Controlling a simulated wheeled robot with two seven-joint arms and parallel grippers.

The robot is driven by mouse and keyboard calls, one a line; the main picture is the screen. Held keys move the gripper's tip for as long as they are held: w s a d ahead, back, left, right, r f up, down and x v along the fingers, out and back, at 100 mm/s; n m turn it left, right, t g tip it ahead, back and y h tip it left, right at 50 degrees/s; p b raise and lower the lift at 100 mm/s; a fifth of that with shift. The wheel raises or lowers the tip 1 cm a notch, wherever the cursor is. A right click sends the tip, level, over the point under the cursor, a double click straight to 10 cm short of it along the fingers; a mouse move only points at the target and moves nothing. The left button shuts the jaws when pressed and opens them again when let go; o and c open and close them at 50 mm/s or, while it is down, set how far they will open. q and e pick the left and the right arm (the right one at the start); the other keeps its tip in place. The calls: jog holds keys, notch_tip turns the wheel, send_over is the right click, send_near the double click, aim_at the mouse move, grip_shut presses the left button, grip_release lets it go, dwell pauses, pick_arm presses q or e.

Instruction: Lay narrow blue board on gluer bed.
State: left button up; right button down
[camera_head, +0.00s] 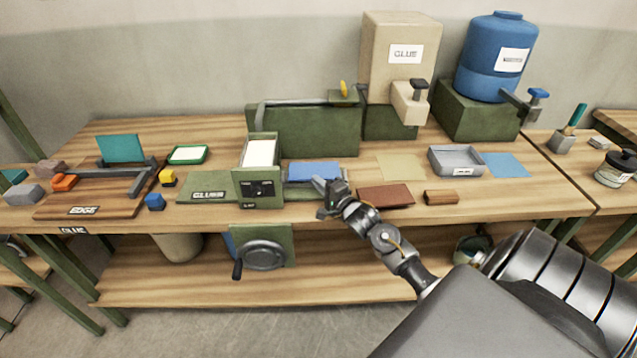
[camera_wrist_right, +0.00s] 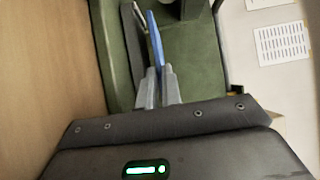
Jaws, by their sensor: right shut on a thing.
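The narrow blue board (camera_head: 314,171) is at the right side of the gluer's upright green housing (camera_head: 270,188). My right gripper (camera_head: 326,189) is at its front edge, shut on it. In the right wrist view the blue board (camera_wrist_right: 154,38) shows as a thin strip between the fingertips (camera_wrist_right: 157,86), above green metal. The green gluer bed (camera_head: 178,188) shows left of the housing, with green metal also under the board's side. I cannot tell whether the board touches the bed. My left gripper is not in view.
A brown board (camera_head: 386,196) and a wooden block (camera_head: 441,197) lie right of my gripper. A grey tray (camera_head: 456,160) is further right. The glue dispenser (camera_head: 399,60) and blue tank (camera_head: 496,55) stand behind. A crank (camera_head: 263,254) hangs at the front.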

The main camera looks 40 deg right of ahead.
jog(key=c, duration=1.6)
grip_release()
jog(key=shift+f, duration=0.1)
jog(key=shift+s+a+r, duration=0.1)
jog(key=shift+r, duration=0.5)
jog(key=s+b, duration=0.1)
jog(key=s, duration=0.9)
jog(key=shift+a, duration=0.15)
jog(key=shift+s+r, duration=0.1)
jog(key=shift+s, duration=0.8)
